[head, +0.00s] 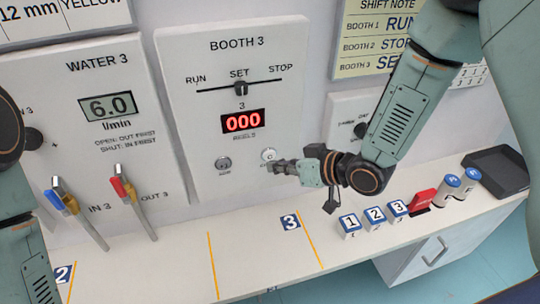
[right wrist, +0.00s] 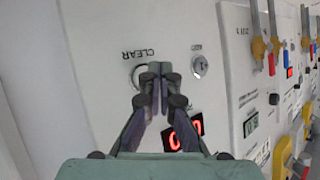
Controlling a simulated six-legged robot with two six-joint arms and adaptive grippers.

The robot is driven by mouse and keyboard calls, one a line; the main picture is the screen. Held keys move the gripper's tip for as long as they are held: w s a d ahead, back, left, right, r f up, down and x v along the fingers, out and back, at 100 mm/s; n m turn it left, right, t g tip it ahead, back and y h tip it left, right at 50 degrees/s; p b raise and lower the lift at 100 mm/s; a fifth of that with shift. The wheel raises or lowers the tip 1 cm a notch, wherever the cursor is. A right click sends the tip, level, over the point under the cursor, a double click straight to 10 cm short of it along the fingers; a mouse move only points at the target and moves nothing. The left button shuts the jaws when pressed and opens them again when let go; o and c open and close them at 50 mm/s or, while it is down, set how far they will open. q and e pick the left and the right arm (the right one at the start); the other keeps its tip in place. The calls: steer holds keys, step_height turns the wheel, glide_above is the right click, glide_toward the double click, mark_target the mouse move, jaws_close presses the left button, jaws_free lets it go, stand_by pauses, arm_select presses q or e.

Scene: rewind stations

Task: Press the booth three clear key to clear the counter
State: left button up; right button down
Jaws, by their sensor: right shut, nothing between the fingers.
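The booth three panel (head: 240,60) is white, with a red display (head: 242,121) reading 000 and a selector knob (head: 240,88) at SET. Below the display are a round button (head: 223,163) at left and the pale round clear key (head: 268,154) at right. My right gripper (head: 271,167) is shut and empty, its tips at the lower edge of the clear key. In the right wrist view, the fingertips (right wrist: 157,75) overlap the clear key (right wrist: 136,76) beneath the upside-down CLEAR label. I cannot tell whether they touch it. My left gripper is out of view.
The water 3 panel (head: 100,85) with blue and red valve levers is at left. Numbered blocks (head: 349,225), a red item (head: 420,199) and cylinders (head: 448,187) stand on the counter at right. The counter (head: 180,265) below the booth is mostly clear.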

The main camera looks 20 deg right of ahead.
steer(key=s+p, duration=0.1)
steer(key=s, duration=0.4)
steer(key=shift+d, duration=0.1)
stand_by(0.8)
steer(key=s+d+f+m+g+h+b, duration=0.1)
steer(key=s+d+f+b, duration=0.1)
steer(key=f, duration=0.4)
steer(key=s+d+f+m+g+h+b, duration=0.1)
steer(key=s+f+m+g+h+b, duration=0.1)
steer(key=s+f, duration=0.3)
steer(key=s+d+f+m+g+h+b, duration=0.1)
steer(key=s+d+f+h+b, duration=0.1)
steer(key=f, duration=0.5)
steer(key=shift+s+d+f+m+b, duration=0.15)
steer(key=shift+s+b, duration=0.15)
steer(key=shift+s, duration=0.15)
steer(key=shift+s+d+f+m+b, duration=0.15)
steer(key=shift+s+b, duration=0.15)
steer(key=shift+s, duration=0.15)
steer(key=s+d+f+g+h+b, duration=0.1)
steer(key=s+f+g+b, duration=0.1)
steer(key=s+f+b, duration=0.4)
steer(key=s+d+f+m+g+h+b, duration=0.1)
steer(key=s+f+g+b, duration=0.2)
steer(key=s+f+b, duration=0.3)
steer(key=s+f, duration=0.5)
steer(key=f, duration=0.1)
steer(key=shift+s+d+f+g+h+b, duration=0.15)
steer(key=shift+s+f+g+h+b, duration=0.15)
steer(key=shift+f+h, duration=0.1)
